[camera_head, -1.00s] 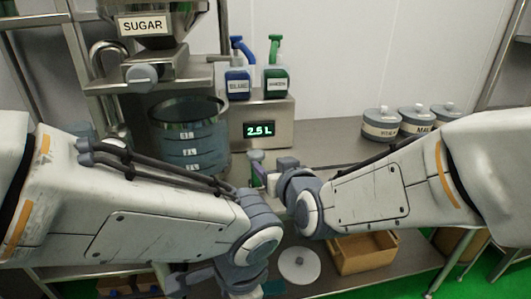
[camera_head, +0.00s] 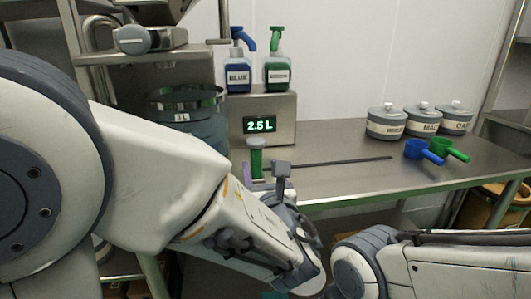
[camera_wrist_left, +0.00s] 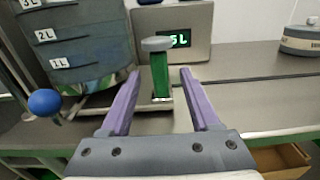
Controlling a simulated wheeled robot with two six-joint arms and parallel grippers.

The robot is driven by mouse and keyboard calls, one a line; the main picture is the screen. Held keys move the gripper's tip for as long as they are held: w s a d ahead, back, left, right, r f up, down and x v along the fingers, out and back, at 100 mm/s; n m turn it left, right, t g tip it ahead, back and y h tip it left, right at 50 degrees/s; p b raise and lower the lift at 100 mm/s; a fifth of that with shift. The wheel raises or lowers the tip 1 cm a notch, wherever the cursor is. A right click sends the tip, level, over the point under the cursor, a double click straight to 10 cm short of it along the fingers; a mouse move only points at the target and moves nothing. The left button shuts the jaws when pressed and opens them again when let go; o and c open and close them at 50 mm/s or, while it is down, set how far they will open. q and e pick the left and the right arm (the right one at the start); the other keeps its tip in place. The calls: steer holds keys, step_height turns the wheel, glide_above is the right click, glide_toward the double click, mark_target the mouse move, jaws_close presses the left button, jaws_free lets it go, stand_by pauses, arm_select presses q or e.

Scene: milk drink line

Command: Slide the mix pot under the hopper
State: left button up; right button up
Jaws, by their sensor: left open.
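The mix pot (camera_head: 205,132), a grey see-through vessel with litre marks, stands at the left, partly hidden by my left arm. It also shows at the upper left of the left wrist view (camera_wrist_left: 85,45). Above it are the lower parts of the hopper (camera_head: 150,45) with a round grey knob; its upper part is out of view. A green upright grip with a grey cap (camera_head: 257,158) stands beside the pot. In the left wrist view this grip (camera_wrist_left: 160,80) is between the purple fingers of my open left gripper (camera_wrist_left: 158,92), with gaps on both sides. My right gripper is not visible.
A scale-like box reading 2.5 L (camera_head: 282,112) carries blue (camera_head: 238,76) and green (camera_head: 278,75) bottles. Lidded canisters (camera_head: 386,122) and scoops (camera_head: 424,152) stand at the right. A dark rod (camera_head: 340,162) lies on the steel counter (camera_head: 350,180). A blue ball knob (camera_wrist_left: 45,102) is near the pot.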

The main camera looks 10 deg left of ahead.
mark_target(255, 149)
arm_select(q)
steer(key=x, duration=1)
steer(key=shift+s, duration=0.1)
jaws_close()
stand_by(1.1)
